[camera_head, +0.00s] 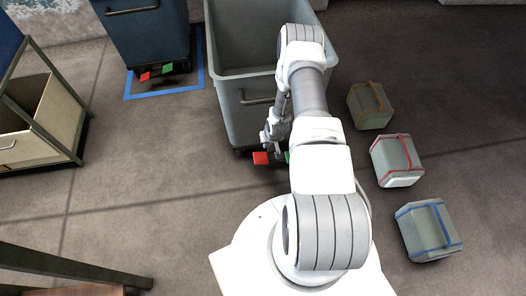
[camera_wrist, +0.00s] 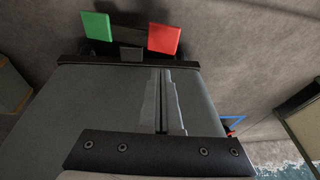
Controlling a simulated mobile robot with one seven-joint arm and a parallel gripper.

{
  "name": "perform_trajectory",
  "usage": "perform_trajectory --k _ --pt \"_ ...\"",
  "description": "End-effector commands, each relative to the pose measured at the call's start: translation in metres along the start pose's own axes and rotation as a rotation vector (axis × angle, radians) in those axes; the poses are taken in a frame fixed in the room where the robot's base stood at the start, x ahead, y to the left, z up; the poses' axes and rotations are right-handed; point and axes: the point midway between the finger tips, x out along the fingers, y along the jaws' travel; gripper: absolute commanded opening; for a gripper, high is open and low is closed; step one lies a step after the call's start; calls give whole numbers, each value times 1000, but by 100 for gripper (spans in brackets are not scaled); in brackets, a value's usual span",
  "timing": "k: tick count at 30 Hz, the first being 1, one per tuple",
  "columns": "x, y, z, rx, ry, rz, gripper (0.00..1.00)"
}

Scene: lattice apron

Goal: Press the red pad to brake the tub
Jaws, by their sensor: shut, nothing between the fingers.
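A grey tub (camera_head: 238,105) stands in front of me, with a dark handle on its near wall. Its red pad (camera_head: 261,158) sticks out low at the near side, left of its green pad (camera_head: 287,156), which my arm partly hides. In the wrist view the red pad (camera_wrist: 165,38) and green pad (camera_wrist: 95,26) show beyond the tub's dark bottom edge (camera_wrist: 120,62). My gripper (camera_head: 269,137) is shut and empty, close to the tub's near wall, above the pads. Its fingertips (camera_wrist: 162,72) point towards the pads and appear apart from the red one.
A blue tub (camera_head: 145,35) with its own red and green pads stands in a blue floor outline (camera_head: 165,92). Three handled boxes (camera_head: 398,160) stand at right. A shelf rack (camera_head: 40,125) is at left, a table (camera_head: 70,265) at lower left. The floor between is clear.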

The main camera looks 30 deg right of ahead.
Motion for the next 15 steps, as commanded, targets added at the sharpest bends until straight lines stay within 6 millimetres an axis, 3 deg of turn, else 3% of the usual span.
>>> perform_trajectory --k 15 --pt "104 0 3 -1 -2 -1 0"
